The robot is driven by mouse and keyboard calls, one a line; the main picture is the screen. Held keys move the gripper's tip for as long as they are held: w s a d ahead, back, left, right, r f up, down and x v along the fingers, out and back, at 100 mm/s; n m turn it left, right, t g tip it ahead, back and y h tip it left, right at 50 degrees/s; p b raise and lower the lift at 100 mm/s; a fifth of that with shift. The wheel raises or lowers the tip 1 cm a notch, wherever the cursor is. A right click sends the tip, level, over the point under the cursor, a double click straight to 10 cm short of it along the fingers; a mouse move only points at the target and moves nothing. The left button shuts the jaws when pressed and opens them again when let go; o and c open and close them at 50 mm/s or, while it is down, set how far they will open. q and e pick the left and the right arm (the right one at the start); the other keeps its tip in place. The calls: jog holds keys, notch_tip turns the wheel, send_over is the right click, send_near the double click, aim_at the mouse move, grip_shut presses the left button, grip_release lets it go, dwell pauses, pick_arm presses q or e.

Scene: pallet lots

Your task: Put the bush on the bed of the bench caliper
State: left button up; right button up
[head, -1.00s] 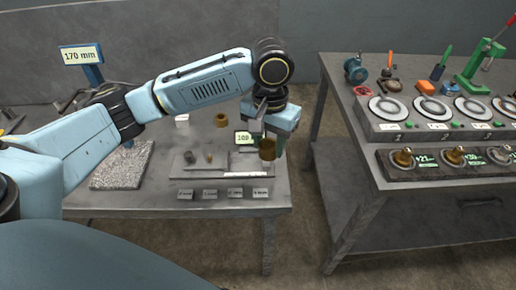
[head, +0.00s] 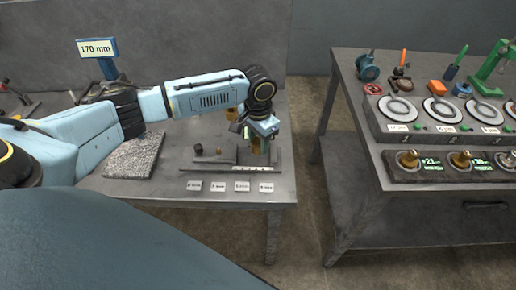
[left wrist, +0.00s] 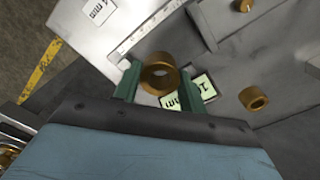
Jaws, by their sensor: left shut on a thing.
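My left gripper (head: 258,142) hangs over the right part of the bench caliper (head: 222,168). Its green fingers (left wrist: 160,85) are shut on a brass bush (left wrist: 160,73), whose open bore faces the left wrist camera. The bush also shows below the gripper in the head view (head: 257,147). The caliper is a grey plate with a pale ruled scale, which shows beyond the bush in the left wrist view (left wrist: 150,32). Its lit display (left wrist: 198,88) is partly hidden by a finger. I cannot tell whether the bush touches the bed. My right gripper is not in view.
Another brass bush (left wrist: 253,100) stands on the table behind the caliper. A small dark piece (head: 198,149) and a small brass piece (head: 219,152) stand at its left. Several label plates (head: 218,186) lie in front. A speckled slab (head: 132,160) lies left. A second table (head: 350,150) stands right.

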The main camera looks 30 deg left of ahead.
aim_at(258, 142)
pick_arm(q)
notch_tip(258, 142, down, 3)
jog(key=shift+r, duration=0.2)
jog(key=shift+f+b, duration=0.3)
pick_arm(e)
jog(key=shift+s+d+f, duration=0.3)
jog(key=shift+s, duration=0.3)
pick_arm(q)
jog(key=shift+f, duration=0.1)
jog(key=o, duration=0.8)
notch_tip(258, 142, up, 12)
jog(key=shift+r+p, duration=0.2)
jog(key=shift+p, duration=0.8)
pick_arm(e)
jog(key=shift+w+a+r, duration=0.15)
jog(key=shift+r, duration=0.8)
